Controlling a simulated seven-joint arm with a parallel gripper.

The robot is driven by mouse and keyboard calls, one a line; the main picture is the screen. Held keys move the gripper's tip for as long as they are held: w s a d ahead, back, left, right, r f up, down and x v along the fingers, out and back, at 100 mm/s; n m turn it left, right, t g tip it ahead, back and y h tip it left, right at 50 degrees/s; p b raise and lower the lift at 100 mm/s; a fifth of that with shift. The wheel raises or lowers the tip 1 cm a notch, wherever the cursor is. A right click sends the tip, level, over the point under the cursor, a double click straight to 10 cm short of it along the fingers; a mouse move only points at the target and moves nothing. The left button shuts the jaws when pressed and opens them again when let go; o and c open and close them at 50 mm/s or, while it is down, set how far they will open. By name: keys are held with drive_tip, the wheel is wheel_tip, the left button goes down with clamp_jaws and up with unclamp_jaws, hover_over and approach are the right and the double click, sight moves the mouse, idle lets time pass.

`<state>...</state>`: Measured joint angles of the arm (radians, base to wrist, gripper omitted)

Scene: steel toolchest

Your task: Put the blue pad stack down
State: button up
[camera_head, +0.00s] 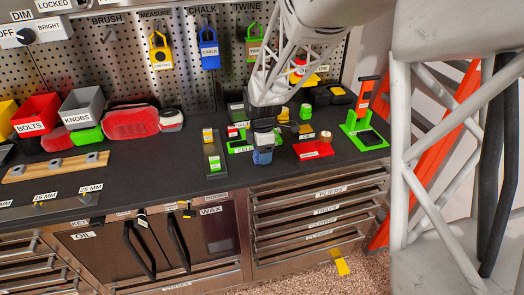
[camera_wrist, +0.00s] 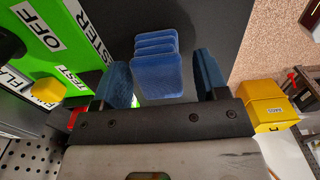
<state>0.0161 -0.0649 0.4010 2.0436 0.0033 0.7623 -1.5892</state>
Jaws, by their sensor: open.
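The blue pad stack (camera_wrist: 157,62) is several thin blue pads with rounded corners. In the wrist view it lies over the dark worktop, between the two blue fingertips of my gripper (camera_wrist: 162,80). The jaws are open, with a visible gap on each side of the stack. In the head view my gripper (camera_head: 263,150) is low over the front part of the worktop, beside the green plate. Something blue shows at its tip there, but I cannot tell pads from fingers. The underside of the stack is hidden.
A green tester plate (camera_wrist: 40,28) with an OFF label and a yellow knob (camera_wrist: 47,91) is close on the left in the wrist view. A red plate (camera_head: 314,150) and a green stand (camera_head: 364,136) lie to the right on the worktop (camera_head: 150,160).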

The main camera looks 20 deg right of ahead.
wheel_tip(320, 180, up, 12)
drive_tip(key=shift+r, duration=0.15)
idle(0.6)
drive_tip(key=shift+s, duration=0.1)
idle(0.5)
drive_tip(key=s+r+m+t, duration=0.1)
drive_tip(key=s+r+m, duration=0.1)
drive_tip(key=s+m, duration=0.7)
drive_tip(key=s+r+m+t, duration=0.1)
drive_tip(key=s+m, duration=0.8)
drive_tip(key=s, duration=1.2)
drive_tip(key=shift+s+a+r+t, duration=0.25)
drive_tip(key=shift+r+t, duration=0.05)
drive_tip(key=shift+r, duration=0.55)
drive_tip(key=shift+o, duration=0.5)
